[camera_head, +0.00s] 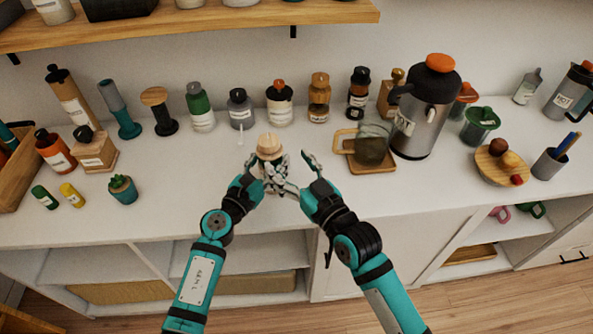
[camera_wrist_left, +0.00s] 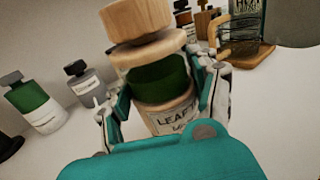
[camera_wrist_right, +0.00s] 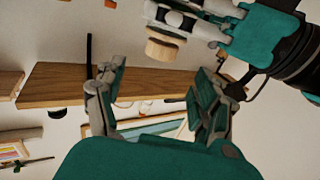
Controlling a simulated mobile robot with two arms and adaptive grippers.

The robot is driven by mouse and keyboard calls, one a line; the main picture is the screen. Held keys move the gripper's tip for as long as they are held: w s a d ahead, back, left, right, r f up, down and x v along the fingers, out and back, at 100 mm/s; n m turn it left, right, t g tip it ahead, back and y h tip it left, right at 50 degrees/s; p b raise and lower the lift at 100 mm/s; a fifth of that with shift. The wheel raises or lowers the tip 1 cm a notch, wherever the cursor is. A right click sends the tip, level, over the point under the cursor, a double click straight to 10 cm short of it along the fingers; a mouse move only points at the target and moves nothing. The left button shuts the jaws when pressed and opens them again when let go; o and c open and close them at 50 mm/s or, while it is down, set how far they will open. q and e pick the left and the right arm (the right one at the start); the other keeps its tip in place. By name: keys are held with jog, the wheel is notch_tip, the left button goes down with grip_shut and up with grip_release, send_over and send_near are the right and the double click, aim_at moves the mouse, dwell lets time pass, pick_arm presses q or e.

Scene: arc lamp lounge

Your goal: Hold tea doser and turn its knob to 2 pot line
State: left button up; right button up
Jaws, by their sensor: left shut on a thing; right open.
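The tea doser (camera_wrist_left: 160,85) has a round wooden knob (camera_wrist_left: 138,20) on top, a wooden collar, a dark green window and a partly hidden label reading "LEAF". In the head view its pale wooden top (camera_head: 270,146) stands above the counter's middle. My left gripper (camera_head: 264,172) is shut around the doser body, with one finger on each side. My right gripper (camera_head: 292,172) is open and empty just right of the doser, apart from the knob. In the right wrist view my right fingers (camera_wrist_right: 160,95) are spread with nothing between them. The dial marks cannot be read.
Several bottles and jars (camera_head: 279,103) line the back of the white counter (camera_head: 200,170). A glass cup (camera_head: 371,145) on a wooden coaster and a steel flask (camera_head: 425,110) stand to the right. A wooden shelf (camera_head: 200,25) hangs above. The counter's front is mostly clear.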

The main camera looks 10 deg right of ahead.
pick_arm(q)
jog(key=shift+s+f, duration=0.1)
jog(key=shift+f, duration=0.1)
pick_arm(e)
jog(key=shift+v, duration=1.2)
pick_arm(q)
jog(key=o, duration=1.6)
jog(key=shift+r, duration=0.1)
jog(key=v, duration=1.2)
